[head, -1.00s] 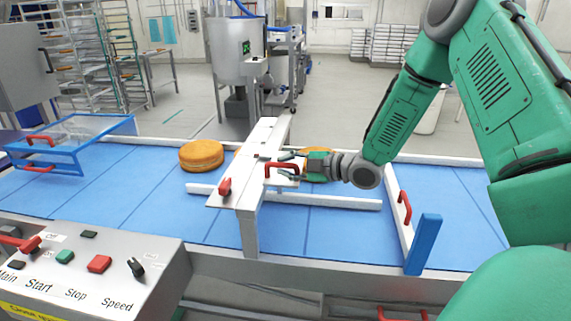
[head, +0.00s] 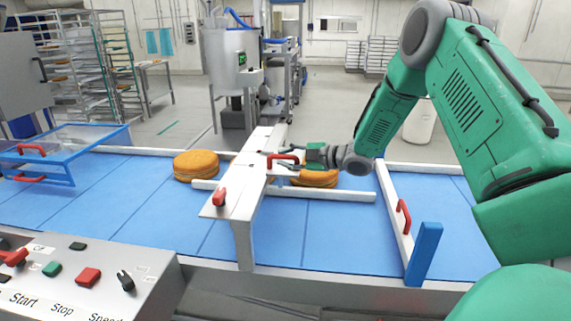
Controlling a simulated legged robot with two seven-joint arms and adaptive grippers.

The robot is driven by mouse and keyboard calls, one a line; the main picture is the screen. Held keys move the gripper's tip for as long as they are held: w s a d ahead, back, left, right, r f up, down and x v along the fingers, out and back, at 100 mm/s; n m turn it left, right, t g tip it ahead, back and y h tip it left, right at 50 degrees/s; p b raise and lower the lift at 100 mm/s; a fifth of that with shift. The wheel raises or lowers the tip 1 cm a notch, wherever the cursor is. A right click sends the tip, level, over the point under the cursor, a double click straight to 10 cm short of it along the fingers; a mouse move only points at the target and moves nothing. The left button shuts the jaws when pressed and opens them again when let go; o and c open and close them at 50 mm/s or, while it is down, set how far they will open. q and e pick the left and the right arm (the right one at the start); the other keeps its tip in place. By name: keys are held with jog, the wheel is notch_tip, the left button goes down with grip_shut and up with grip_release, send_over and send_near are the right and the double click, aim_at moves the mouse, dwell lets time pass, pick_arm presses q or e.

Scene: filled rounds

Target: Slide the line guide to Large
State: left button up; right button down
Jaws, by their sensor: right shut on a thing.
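The line guide shows as a white crossbar (head: 240,178) over the blue conveyor, with a white rail (head: 335,195) running along the belt under it. A red handle (head: 284,159) stands at the bar's right side. My right gripper (head: 296,158) reaches in from the right and is shut on this red handle. A red lever (head: 219,197) sits on the near end of the crossbar. No Large mark can be read in this view. My left gripper is not in view.
Round orange cakes lie on the belt, one left of the bar (head: 196,165) and one right of it (head: 315,178). A white gate with a red handle (head: 403,218) and blue post (head: 424,253) stands at right. A control panel (head: 85,285) is front left.

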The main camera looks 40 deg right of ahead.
jog(key=c, duration=1.5)
grip_release()
jog(key=shift+w+a, duration=0.15)
jog(key=shift+a, duration=0.05)
jog(key=shift+c, duration=0.2)
jog(key=shift+w+a+f, duration=0.1)
jog(key=shift+w, duration=0.1)
jog(key=shift+s, duration=0.3)
jog(key=v, duration=1.1)
jog(key=shift+d, duration=0.2)
jog(key=shift+d, duration=0.1)
